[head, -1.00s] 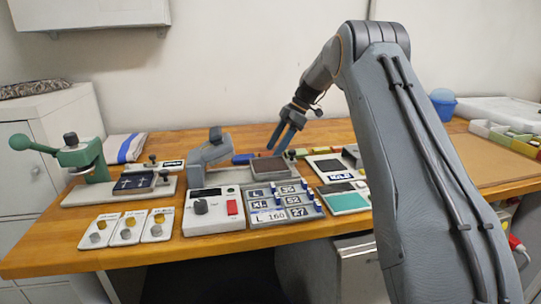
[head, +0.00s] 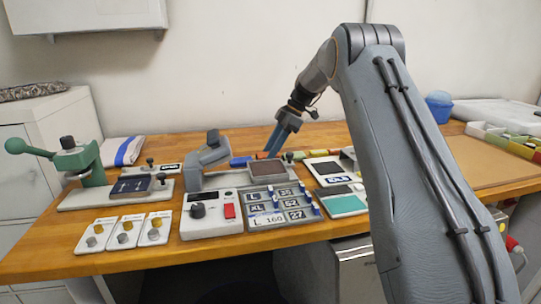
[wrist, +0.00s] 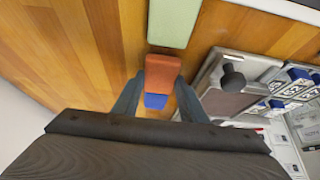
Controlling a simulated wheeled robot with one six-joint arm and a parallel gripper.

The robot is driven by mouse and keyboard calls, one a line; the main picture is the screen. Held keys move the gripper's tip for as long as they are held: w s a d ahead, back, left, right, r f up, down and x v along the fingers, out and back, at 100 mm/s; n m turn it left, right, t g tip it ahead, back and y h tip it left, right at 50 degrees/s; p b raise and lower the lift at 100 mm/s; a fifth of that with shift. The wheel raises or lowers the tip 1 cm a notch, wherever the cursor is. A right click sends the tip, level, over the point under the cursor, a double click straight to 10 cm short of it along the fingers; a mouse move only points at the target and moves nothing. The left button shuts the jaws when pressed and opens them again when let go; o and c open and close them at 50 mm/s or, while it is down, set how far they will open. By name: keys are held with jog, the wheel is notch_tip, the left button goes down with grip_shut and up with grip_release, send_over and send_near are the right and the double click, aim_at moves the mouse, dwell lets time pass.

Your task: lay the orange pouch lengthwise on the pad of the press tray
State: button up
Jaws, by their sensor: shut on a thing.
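The orange pouch (wrist: 162,72) is between my gripper's fingers in the wrist view. My gripper (wrist: 158,98) is shut on it, low over the wooden bench. In the head view my gripper (head: 272,152) points down behind the press tray, and the pouch is hard to make out there. The press tray (wrist: 208,72) lies right of the fingers in the wrist view, with a bare brown-grey pad (wrist: 226,104) and a black knob. The pad also shows in the head view (head: 267,169), with nothing on it.
A blue pouch (wrist: 155,101) and a green pouch (wrist: 173,20) lie in line with the orange one. The grey press arm (head: 208,152) stands left of the tray. A panel of size plates (head: 280,203) sits in front. Bare wood lies left of the pouches in the wrist view.

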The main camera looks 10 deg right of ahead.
notch_tip(320, 180, up, 8)
jog(key=r+b, duration=0.1)
jog(key=s+a+r+p, duration=0.2)
jog(key=s+p, duration=0.4)
jog(key=s+a+r+p, duration=0.1)
jog(key=s+r+p, duration=0.1)
jog(key=s+p, duration=0.4)
notch_tip(320, 180, down, 9)
jog(key=p, duration=0.3)
jog(key=shift+f+p, duration=0.15)
jog(key=shift+p, duration=0.25)
jog(key=shift+f, duration=0.3)
jog(key=shift+f, duration=0.15)
jog(key=o, duration=0.8)
